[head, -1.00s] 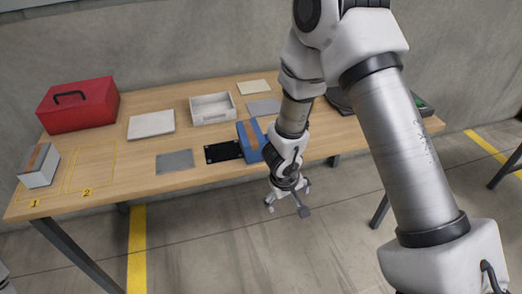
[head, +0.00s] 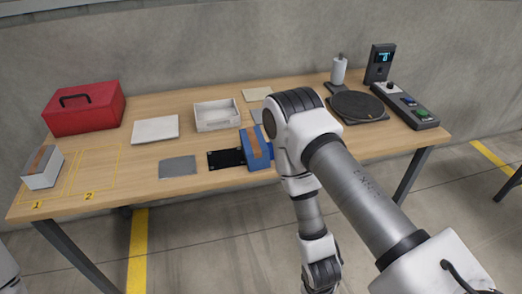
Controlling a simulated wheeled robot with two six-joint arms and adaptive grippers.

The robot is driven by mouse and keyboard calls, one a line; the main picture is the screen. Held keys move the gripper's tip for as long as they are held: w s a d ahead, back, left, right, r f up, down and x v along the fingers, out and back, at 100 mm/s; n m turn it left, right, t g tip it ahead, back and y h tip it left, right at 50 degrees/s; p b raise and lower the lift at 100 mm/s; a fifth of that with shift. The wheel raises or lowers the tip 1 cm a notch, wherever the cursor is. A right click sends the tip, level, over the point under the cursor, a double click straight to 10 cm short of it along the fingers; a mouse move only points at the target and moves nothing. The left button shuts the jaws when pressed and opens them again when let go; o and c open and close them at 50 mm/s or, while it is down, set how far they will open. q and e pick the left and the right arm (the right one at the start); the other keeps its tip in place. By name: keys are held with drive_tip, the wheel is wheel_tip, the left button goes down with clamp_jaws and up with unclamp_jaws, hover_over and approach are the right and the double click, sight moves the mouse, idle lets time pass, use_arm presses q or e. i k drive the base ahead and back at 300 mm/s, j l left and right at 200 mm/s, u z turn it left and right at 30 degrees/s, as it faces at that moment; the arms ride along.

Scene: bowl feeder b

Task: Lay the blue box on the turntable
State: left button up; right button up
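The blue box (head: 256,148) with a brown strip across its top lies on the table near the front edge, at the right end of a black plate (head: 226,158). Its right side is partly hidden behind my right arm. The turntable (head: 357,107), a dark round disc on a dark base, stands at the right of the table and is empty. My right arm hangs in front of the table with its wrist at the bottom edge of the head view. Its gripper is out of the picture. My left gripper is not in view.
A red toolbox (head: 84,108), a white-grey box (head: 42,167), a white tray (head: 216,114) and flat pads stand to the left. Behind the turntable are a white bottle-like cylinder (head: 338,72) and a display post (head: 380,63). A control panel (head: 411,106) lies right of it.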

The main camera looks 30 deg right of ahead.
sight(358, 103)
drive_tip(key=l+z, duration=0.4)
drive_tip(key=l, duration=0.35)
drive_tip(key=l+z, duration=0.4)
drive_tip(key=l, duration=0.35)
